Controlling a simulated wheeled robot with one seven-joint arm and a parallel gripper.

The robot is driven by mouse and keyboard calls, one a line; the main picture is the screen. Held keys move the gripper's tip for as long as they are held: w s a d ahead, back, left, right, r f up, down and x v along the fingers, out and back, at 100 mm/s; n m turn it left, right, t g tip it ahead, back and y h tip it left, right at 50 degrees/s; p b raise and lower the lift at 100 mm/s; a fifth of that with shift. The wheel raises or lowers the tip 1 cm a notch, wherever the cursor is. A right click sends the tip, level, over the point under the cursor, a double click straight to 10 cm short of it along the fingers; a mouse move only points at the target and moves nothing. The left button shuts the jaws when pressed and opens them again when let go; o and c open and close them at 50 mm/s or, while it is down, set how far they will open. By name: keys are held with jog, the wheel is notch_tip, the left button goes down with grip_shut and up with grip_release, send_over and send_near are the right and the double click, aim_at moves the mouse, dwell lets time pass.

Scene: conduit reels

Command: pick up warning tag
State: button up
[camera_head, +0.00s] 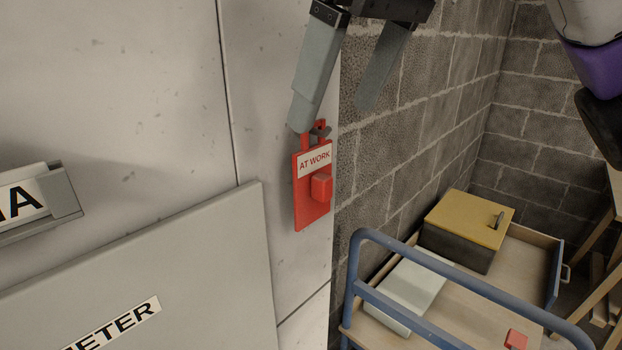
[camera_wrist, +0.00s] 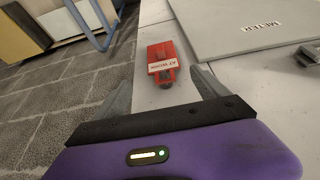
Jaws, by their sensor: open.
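The red warning tag (camera_head: 312,205) hangs upright on a hook at the right edge of the pale panel wall. It has a white "AT WORK" label and a raised red block on its face. In the wrist view the tag (camera_wrist: 162,55) lies ahead, roughly between the fingers. My gripper (camera_head: 335,118) is open, its two grey fingers spread above the tag in the head view. The left finger's tip is near the tag's top and hook; I cannot tell whether it touches. My gripper (camera_wrist: 165,85) is empty in the wrist view.
A grey meter cover (camera_head: 150,270) stands out from the panel left of the tag. A blue-railed cart (camera_head: 455,275) is at the lower right, carrying a yellow-lidded box (camera_head: 468,220), a pale flat case (camera_head: 410,288) and a small red item (camera_head: 515,340). A block wall (camera_head: 430,110) lies behind.

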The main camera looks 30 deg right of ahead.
aim_at(321, 129)
jog(key=x, duration=0.5)
jog(key=shift+w+a, duration=0.2)
jog(key=shift+a, duration=0.2)
grip_shut()
